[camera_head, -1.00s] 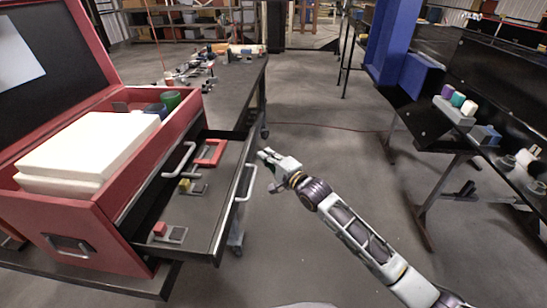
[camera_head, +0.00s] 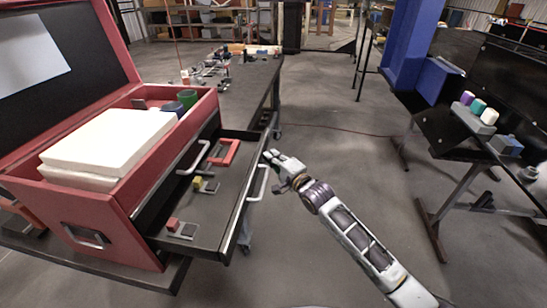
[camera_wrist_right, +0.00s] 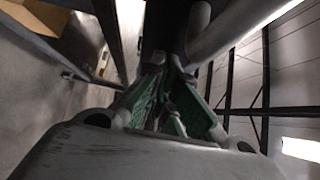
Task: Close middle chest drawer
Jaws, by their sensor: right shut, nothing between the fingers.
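The red tool chest (camera_head: 112,235) stands at left with its lid up. One drawer (camera_head: 205,228) is pulled well out to the right, its inside open to view. Its front carries a pale bar handle (camera_head: 258,182). My right gripper (camera_head: 270,156) is shut and empty beside the front's outer side, near the handle's far end; I cannot tell whether it touches. In the right wrist view its green-padded fingers (camera_wrist_right: 172,105) are close together, with a pale bar just beyond them. Another handle (camera_head: 194,158) sits on the chest face above the open drawer. My left gripper is out of view.
The drawer holds a red bracket (camera_head: 229,152), a yellow block (camera_head: 197,181) and a small red block (camera_head: 173,225). White boxes (camera_head: 105,145) fill the chest top. A dark workbench (camera_head: 255,75) runs behind. Open floor lies right of the drawer, before another bench.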

